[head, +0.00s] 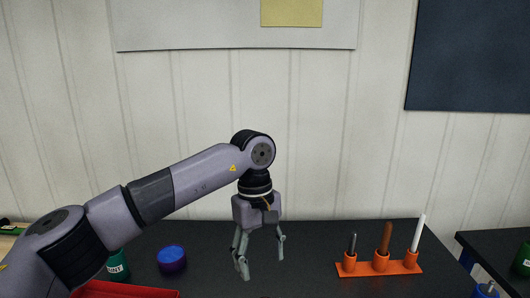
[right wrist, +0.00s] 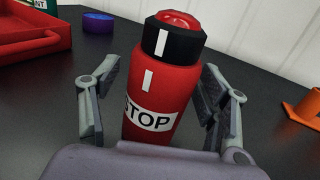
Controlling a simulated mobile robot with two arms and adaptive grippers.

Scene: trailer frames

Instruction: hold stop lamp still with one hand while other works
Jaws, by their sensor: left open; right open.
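The stop lamp (right wrist: 168,88) stands in the middle of the right wrist view. It has a red body with a white STOP label, a black collar and a red top. A white mark on the collar sits above another on the body. My right gripper (right wrist: 160,70) is open, one finger on each side of the lamp; I cannot tell whether they touch it. My left gripper (head: 260,264) is open and empty in the head view, pointing down over the dark table. The lamp and my right gripper are not visible in the head view.
An orange rack (head: 402,268) with upright tools stands on the table's right. A blue round item (head: 172,259), a green container (head: 118,265) and a red tray (head: 125,290) are at left; the tray also shows in the right wrist view (right wrist: 38,45). Another dark table is at far right.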

